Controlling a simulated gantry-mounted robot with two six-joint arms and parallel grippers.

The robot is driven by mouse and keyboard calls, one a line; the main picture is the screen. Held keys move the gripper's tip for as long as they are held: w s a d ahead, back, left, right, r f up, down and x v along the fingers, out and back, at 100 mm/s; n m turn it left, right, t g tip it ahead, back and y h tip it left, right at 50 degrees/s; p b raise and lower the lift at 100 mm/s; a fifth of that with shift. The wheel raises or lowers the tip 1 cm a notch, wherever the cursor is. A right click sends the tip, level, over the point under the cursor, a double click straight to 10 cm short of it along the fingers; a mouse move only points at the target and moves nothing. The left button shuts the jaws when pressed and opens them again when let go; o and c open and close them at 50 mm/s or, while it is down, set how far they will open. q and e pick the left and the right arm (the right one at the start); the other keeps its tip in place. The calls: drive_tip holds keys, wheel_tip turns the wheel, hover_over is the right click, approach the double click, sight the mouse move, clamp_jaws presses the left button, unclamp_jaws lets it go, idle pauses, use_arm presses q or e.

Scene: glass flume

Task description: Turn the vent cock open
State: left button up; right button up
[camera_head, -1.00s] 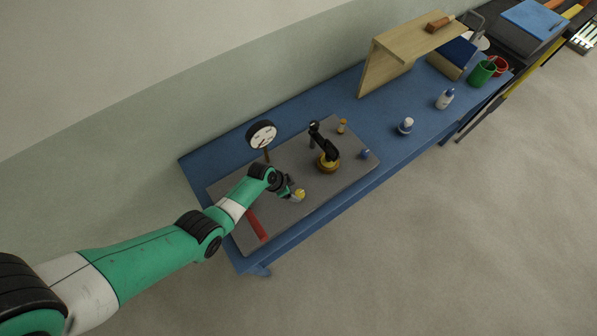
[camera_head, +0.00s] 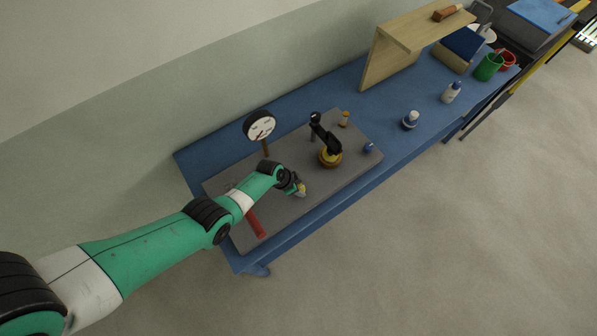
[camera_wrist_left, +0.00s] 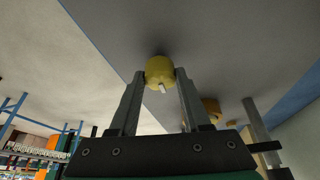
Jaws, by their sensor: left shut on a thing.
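The yellow round knob, which looks like the vent cock (camera_wrist_left: 159,69), sits on the grey board (camera_head: 335,182) and has a small pale pin on it. My left gripper (camera_wrist_left: 163,77) has one finger on each side of the knob and is shut on it. In the head view my left gripper (camera_head: 299,189) is at the board's front part, and the knob is mostly hidden by it. The knob's turn angle cannot be told. My right gripper is not in view.
A round dial gauge (camera_head: 260,125) stands behind my left arm. A black lever on a yellow-brown base (camera_head: 330,157) is to the right. A red bar (camera_head: 255,222) lies near my forearm. Bottles (camera_head: 410,120) stand farther right on the blue bench (camera_head: 355,104).

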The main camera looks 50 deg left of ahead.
use_arm(q)
clamp_jaws()
